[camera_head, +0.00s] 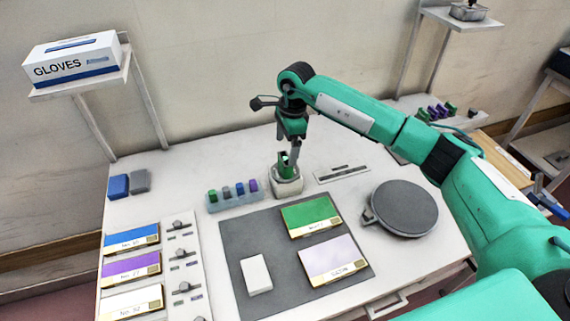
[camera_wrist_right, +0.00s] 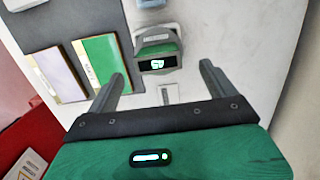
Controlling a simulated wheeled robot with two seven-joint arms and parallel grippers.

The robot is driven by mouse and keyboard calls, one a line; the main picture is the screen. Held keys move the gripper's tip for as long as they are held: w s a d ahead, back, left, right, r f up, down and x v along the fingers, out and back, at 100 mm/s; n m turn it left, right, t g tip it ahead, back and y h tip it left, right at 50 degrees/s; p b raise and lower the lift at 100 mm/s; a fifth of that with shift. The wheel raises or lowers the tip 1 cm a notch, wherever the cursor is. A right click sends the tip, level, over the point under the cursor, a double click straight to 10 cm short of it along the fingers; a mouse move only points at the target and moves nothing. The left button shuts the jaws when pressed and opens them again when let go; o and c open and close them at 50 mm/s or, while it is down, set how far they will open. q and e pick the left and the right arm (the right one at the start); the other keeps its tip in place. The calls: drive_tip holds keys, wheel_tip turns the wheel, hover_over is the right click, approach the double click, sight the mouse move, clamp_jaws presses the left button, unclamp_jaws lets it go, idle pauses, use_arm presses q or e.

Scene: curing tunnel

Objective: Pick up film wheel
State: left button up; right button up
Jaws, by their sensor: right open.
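No part is plainly marked as the film wheel, and I cannot tell for sure which thing it is. A small light-grey device with a green top (camera_head: 287,187) stands behind the dark mat; in the right wrist view the device (camera_wrist_right: 158,62) shows a lit display. My right gripper (camera_head: 293,156) is above this device in the head view, partly in front of it. In the right wrist view the gripper (camera_wrist_right: 160,84) is open, with nothing between its fingers, and the device lies beyond the fingertips. My left gripper is not in view.
A round grey disc (camera_head: 404,208) lies to the right. A tray of small coloured pieces (camera_head: 233,202) stands left of the device. A green panel (camera_head: 310,217) and a lilac panel (camera_head: 333,257) lie on the mat (camera_head: 238,232). A slotted plate (camera_head: 342,173) lies right of the device.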

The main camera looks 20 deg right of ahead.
sight(285, 158)
drive_tip(key=shift+s+f+p, duration=0.1)
drive_tip(key=shift+f+p, duration=0.2)
drive_tip(key=shift+f, duration=0.1)
drive_tip(key=f, duration=0.1)
drive_tip(key=f+p, duration=0.2)
drive_tip(key=f, duration=0.1)
drive_tip(key=shift+s+a+f, duration=0.1)
drive_tip(key=shift+a, duration=0.15)
drive_tip(key=shift+f, duration=0.3)
drive_tip(key=c, duration=1.2)
